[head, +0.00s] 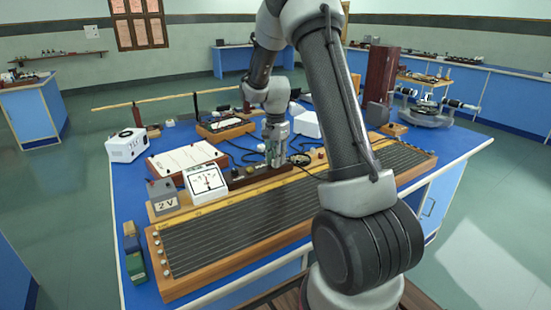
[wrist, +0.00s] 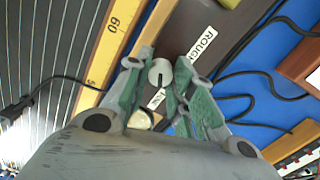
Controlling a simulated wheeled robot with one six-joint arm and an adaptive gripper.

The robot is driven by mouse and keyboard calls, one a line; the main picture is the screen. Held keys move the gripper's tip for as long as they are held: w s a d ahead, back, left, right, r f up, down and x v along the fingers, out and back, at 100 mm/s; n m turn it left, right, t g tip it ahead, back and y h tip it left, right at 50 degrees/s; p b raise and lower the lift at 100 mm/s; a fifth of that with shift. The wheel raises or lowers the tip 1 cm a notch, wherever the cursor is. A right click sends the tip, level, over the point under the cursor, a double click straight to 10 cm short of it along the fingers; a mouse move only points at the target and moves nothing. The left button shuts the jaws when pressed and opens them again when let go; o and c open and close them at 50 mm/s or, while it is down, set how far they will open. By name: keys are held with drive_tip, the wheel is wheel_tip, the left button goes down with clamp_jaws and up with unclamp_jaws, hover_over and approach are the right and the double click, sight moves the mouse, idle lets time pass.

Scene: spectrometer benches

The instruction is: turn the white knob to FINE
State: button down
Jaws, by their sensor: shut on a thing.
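The white knob (wrist: 160,71) shows in the wrist view between my fingertips, with a dark pointer line on its face running toward the bottom of the picture. My gripper (wrist: 161,82) is shut on the knob, one green-padded finger on each side. A white label reading ROUGH (wrist: 202,45) lies to the upper right of the knob. A second white label (wrist: 156,99), partly hidden by a finger, lies just below it; only a few letters show. In the head view my gripper (head: 275,160) reaches down to the dark strip (head: 245,178) behind the long wired board, and hides the knob.
The long wooden board with wires (head: 240,232) fills the bench front. A white meter (head: 206,184) and a grey 2 V box (head: 163,196) stand left of my gripper. A white box (head: 307,123) stands behind. Black cables (wrist: 268,75) lie close to the strip.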

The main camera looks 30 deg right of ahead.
drive_tip(key=shift+w, duration=0.1)
drive_tip(key=c, duration=1.2)
unclamp_jaws()
drive_tip(key=shift+r, duration=0.1)
wheel_tip(320, 180, up, 12)
